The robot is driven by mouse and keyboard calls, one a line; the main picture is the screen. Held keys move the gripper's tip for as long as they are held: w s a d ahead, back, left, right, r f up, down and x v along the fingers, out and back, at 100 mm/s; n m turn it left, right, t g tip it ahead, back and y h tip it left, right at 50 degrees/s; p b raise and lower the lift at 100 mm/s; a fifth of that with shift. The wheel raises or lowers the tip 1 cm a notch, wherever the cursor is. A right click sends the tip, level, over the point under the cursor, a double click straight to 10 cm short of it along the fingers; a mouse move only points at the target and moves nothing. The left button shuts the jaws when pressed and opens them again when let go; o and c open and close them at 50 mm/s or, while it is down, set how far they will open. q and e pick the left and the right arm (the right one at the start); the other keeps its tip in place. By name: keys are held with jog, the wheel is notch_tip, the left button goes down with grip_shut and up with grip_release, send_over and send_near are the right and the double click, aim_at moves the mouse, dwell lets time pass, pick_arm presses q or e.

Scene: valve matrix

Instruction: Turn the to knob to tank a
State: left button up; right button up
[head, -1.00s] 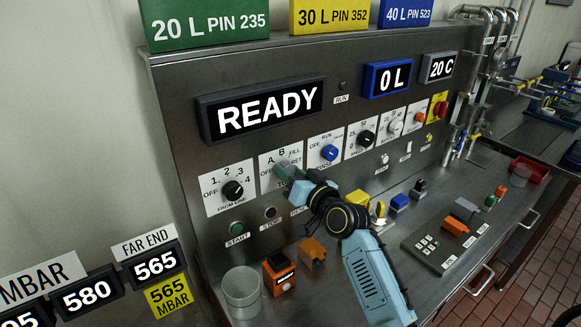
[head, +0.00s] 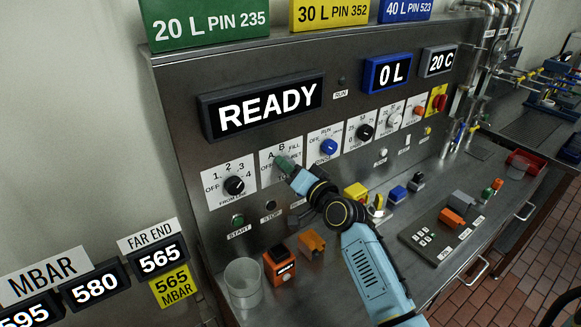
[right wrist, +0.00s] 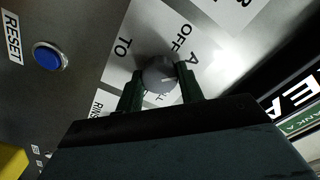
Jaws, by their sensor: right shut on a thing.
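The TO knob (right wrist: 160,74) is a round grey knob on a white plate (right wrist: 135,30) marked OFF, A and TO in the right wrist view. My right gripper (right wrist: 158,85) has one green finger on each side of it and is shut on it. In the head view my right gripper (head: 285,166) covers most of the knob, on the second plate from the left (head: 268,160). That plate carries OFF, A, B, FILL and more letters partly hidden by the gripper. The knob's pointer direction is hard to make out. My left gripper is not in view.
The FROM LINE knob (head: 234,185) is to the left and the blue RINSE knob (head: 328,147) to the right. The START button (head: 238,220) is below.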

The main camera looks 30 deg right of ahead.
jog(key=o, duration=1)
jog(key=shift+s, duration=0.15)
jog(key=s+d+b, duration=0.1)
jog(key=s+d, duration=0.1)
jog(key=s, duration=1.1)
jog(key=shift+b, duration=0.4)
